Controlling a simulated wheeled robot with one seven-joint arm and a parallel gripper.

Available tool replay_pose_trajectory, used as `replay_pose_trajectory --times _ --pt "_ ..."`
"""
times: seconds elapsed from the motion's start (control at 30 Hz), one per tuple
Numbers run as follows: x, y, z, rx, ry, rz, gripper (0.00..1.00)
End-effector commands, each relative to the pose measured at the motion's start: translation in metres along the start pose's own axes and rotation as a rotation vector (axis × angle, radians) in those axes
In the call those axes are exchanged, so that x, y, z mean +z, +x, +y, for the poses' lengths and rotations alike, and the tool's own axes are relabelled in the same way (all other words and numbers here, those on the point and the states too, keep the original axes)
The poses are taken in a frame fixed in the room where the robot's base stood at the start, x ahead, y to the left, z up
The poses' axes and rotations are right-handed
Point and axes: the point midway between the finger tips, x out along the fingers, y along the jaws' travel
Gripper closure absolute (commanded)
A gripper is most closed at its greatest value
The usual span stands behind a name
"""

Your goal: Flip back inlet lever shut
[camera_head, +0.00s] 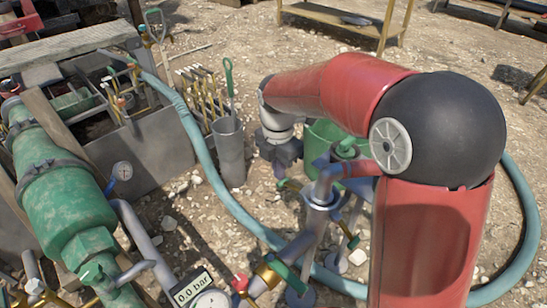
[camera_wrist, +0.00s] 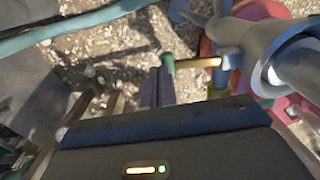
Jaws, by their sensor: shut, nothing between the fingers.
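A lever with a green handle (camera_head: 290,184) sits on the left side of the grey-blue pipe stand (camera_head: 320,192), close below my gripper (camera_head: 281,174). In the wrist view a green lever end (camera_wrist: 168,63) and a brass valve body (camera_wrist: 197,62) join a grey pipe at the right. My gripper's dark fingers (camera_wrist: 158,88) are together and empty, just beside the green end; I cannot tell whether they touch. Other green levers with brass valves (camera_head: 268,276) show lower on the pipework. Which one is the inlet lever is not marked.
A teal hose (camera_head: 205,160) curves over the gravel. A gauge reads 0.0 bar (camera_head: 192,287).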

Motion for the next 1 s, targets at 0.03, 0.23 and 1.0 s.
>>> replay_pose_trajectory --times 0.03,0.23,1.0 --pt "0.0 0.004 0.0 -0.002 0.001 0.002 1.0" --pt "0.0 0.019 0.001 -0.001 0.0 0.001 1.0" --pt "0.0 0.04 -0.001 0.0 0.0 0.0 1.0"
